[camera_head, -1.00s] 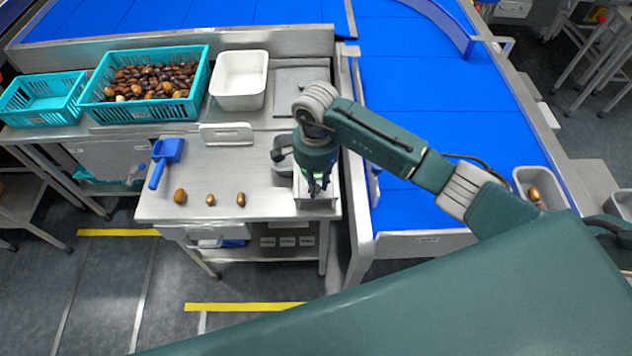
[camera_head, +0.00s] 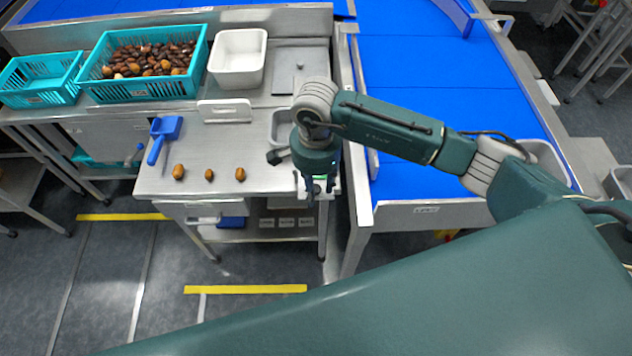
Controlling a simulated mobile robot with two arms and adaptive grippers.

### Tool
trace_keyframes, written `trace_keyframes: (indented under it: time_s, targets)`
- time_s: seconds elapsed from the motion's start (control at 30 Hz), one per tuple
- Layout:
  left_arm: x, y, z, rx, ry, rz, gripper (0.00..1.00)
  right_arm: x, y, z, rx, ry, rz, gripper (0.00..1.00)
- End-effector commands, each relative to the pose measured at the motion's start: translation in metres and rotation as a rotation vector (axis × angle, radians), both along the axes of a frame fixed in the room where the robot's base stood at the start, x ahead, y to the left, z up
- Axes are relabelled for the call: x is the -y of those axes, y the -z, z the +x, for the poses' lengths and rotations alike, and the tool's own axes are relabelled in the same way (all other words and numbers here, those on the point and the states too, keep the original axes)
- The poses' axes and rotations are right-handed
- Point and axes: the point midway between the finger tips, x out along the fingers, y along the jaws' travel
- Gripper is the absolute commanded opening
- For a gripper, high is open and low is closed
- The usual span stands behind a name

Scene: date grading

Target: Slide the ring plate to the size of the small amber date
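Three dates lie in a row on the steel table: a larger amber one (camera_head: 178,172) at left, a small amber one (camera_head: 209,175) in the middle and a browner one (camera_head: 240,174) at right. My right gripper (camera_head: 311,196) points down at the table's front right corner, over a pale fixture (camera_head: 334,185) that it mostly hides. I cannot tell whether that fixture is the ring plate, or whether the gripper touches it. The fingertips are small and dark, and their opening is unclear. My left gripper is not in view.
A blue scoop (camera_head: 164,138) lies left of the dates, and a white stand (camera_head: 225,111) behind them. A teal crate of dates (camera_head: 145,90), an empty teal crate (camera_head: 40,83) and a white bin (camera_head: 238,60) stand at the back. A blue conveyor (camera_head: 430,110) runs at right.

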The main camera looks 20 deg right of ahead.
Motion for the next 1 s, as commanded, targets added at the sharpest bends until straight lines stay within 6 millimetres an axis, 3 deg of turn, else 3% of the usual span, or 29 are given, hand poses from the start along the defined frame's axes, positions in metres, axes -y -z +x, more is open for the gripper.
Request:
trace_keyframes:
  time_s: [0.17,0.27,0.37,0.8,1.0]
  targets:
    - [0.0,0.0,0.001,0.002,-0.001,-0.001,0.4,0.001,-0.001,0.002,0.006,0.002,-0.001,0.4]
    - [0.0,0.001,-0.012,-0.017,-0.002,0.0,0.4,0.001,-0.001,0.003,0.007,0.003,0.0,0.4]
    - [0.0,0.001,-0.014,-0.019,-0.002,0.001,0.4,0.001,-0.008,0.004,0.01,0.003,0.0,0.4]
    - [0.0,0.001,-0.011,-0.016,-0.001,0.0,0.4,0.001,-0.092,0.004,0.011,0.002,0.0,0.4]
    - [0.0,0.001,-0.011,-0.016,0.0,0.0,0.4,0.0,-0.116,0.002,0.007,0.002,-0.001,0.4]
